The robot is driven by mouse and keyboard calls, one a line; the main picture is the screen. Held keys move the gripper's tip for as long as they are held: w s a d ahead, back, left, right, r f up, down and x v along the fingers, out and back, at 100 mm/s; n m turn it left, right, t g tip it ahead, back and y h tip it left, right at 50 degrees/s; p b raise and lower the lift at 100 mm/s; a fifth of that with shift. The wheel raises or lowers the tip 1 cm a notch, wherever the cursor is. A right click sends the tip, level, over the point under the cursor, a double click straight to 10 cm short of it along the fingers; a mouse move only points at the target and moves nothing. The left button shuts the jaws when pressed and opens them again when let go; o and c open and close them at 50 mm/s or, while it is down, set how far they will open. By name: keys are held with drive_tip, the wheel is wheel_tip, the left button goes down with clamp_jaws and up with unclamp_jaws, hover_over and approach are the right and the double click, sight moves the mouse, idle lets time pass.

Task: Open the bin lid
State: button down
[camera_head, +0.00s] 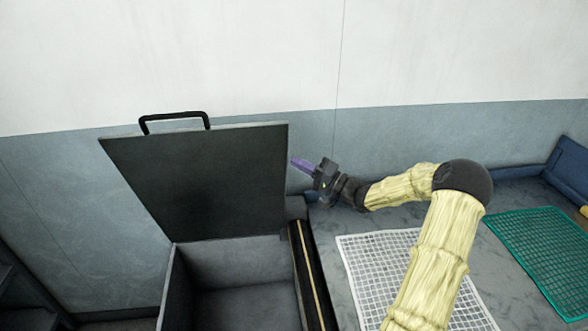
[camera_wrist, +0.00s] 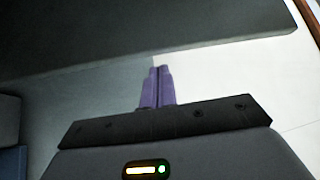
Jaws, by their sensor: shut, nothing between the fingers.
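The bin lid (camera_head: 205,180) is a dark flat panel that stands raised, nearly upright, at the back of the bin. A black loop handle (camera_head: 174,116) sticks up from its top edge. The grey bin (camera_head: 172,290) is open below it and its inside looks empty. My gripper (camera_head: 297,163) is just right of the lid's right edge, with its purple fingers pointing left toward it. In the head view I cannot tell whether the fingertips touch the lid. The wrist view shows the purple fingers (camera_wrist: 157,75) shut together with nothing between them. A dark panel (camera_wrist: 180,40) crosses the top of that view.
A grey counter (camera_head: 330,222) lies right of the bin, with a white grid mat (camera_head: 375,262) and a green grid mat (camera_head: 545,255) on it. A blue raised edge (camera_head: 520,171) runs along the back. The wall (camera_head: 230,60) is close behind the lid.

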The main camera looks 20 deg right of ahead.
drive_tip(key=b+v, duration=0.2)
drive_tip(key=v, duration=0.6)
drive_tip(key=shift+s+a+r, duration=0.15)
drive_tip(key=shift+a+r, duration=0.05)
